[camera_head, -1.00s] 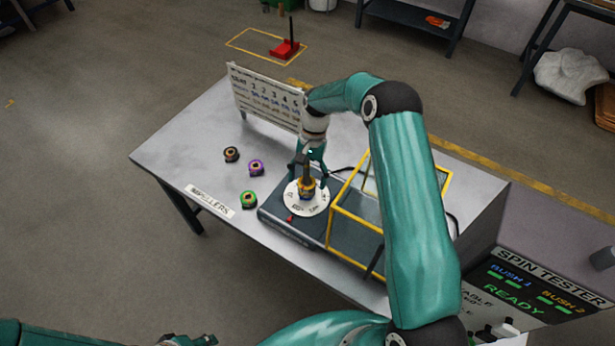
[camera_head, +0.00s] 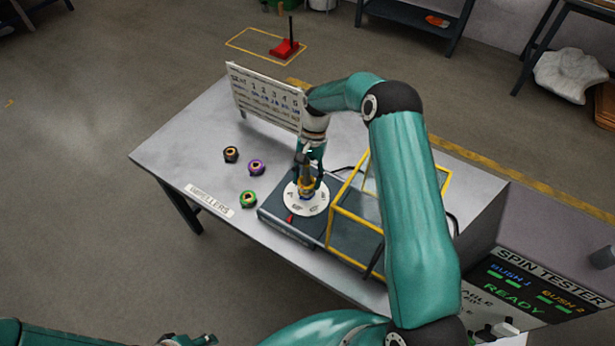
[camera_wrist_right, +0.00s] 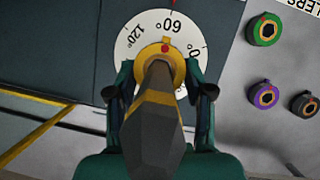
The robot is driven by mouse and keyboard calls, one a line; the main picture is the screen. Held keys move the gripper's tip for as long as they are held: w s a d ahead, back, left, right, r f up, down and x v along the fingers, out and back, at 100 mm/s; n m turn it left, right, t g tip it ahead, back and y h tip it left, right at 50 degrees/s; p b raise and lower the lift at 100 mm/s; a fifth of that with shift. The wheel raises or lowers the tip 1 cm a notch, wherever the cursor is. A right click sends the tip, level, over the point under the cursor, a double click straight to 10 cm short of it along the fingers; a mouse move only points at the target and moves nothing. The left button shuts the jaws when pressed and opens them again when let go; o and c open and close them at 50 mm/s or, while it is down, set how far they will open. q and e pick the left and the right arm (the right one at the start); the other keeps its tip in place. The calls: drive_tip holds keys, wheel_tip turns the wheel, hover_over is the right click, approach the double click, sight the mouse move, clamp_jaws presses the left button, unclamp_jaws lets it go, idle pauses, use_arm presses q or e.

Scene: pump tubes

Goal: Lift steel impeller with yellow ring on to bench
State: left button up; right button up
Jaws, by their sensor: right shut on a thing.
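The steel impeller with the yellow ring (camera_wrist_right: 166,50) sits low over the round white dial (camera_wrist_right: 133,45), with a red mark on its rim. In the head view it shows as a small yellow band (camera_head: 307,183). A dark, faceted post with a yellow band (camera_wrist_right: 152,118) rises through or in front of it in the wrist view. My right gripper (camera_wrist_right: 163,84) is shut on the impeller, one finger on each side. I cannot tell whether the impeller touches the dial. My left gripper (camera_head: 188,340) is partly cut off at the bottom edge; its jaws are unclear.
Black, purple (camera_head: 256,167) and green (camera_head: 249,199) impellers stand on the grey bench (camera_head: 185,150) left of the dial. A yellow-framed guard (camera_head: 345,222) stands close on the dial's right. A number board (camera_head: 262,97) stands behind. The bench's left part is clear.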

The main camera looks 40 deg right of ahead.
drive_tip(key=shift+r+p, duration=0.3)
drive_tip(key=shift+r, duration=0.45)
idle(0.5)
drive_tip(key=shift+r+p, duration=1.3)
drive_tip(key=shift+r, duration=1.2)
wheel_tip(320, 180, up, 10)
drive_tip(key=p, duration=0.5)
hover_over(307, 163)
drive_tip(key=w+d, duration=0.1)
drive_tip(key=w, duration=0.1)
drive_tip(key=shift+s+f, duration=0.1)
drive_tip(key=shift+s, duration=0.15)
drive_tip(key=shift+d, duration=0.1)
